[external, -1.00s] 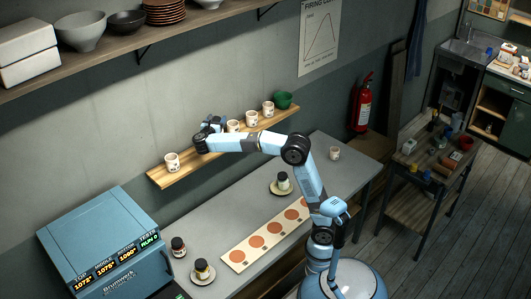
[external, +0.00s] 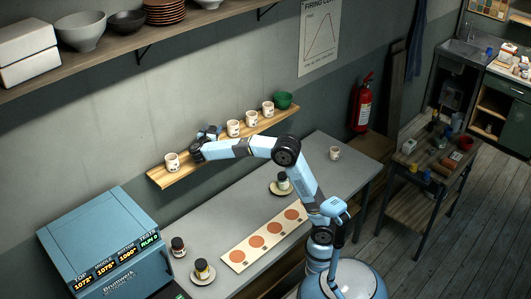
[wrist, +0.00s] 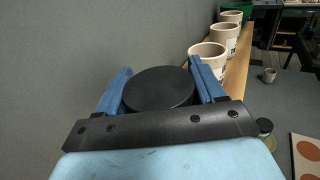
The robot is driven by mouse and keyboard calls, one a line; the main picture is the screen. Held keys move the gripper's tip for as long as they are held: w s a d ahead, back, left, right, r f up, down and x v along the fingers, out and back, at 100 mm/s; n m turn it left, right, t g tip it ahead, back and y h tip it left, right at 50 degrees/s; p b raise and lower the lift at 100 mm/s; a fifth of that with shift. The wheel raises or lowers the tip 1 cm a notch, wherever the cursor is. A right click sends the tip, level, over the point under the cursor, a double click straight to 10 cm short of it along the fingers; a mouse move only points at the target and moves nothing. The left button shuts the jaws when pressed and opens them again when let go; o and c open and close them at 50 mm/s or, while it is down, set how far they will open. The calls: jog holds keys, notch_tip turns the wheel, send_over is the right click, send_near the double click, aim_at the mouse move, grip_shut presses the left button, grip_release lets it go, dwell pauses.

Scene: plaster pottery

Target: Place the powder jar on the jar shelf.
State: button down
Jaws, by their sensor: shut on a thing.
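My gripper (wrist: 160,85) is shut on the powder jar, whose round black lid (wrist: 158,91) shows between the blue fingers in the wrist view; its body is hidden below. In the external view my gripper (external: 208,134) is at the wooden jar shelf (external: 186,176) on the wall, in the gap between a white pot (external: 171,162) at the left end and a row of white pots (external: 234,128) to the right. The shelf also shows in the wrist view (wrist: 240,67). I cannot tell whether the jar touches the shelf.
A green pot (external: 283,100) stands at the shelf's right end. Below, the grey table (external: 213,231) holds other dark-lidded jars (external: 178,247), a panel with orange discs (external: 236,257) and a small cup (external: 335,153). A blue kiln (external: 105,240) stands at the left. A higher shelf (external: 185,25) runs above.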

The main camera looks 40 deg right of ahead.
jog(key=shift+c, duration=0.7)
grip_release()
jog(key=v, duration=1.2)
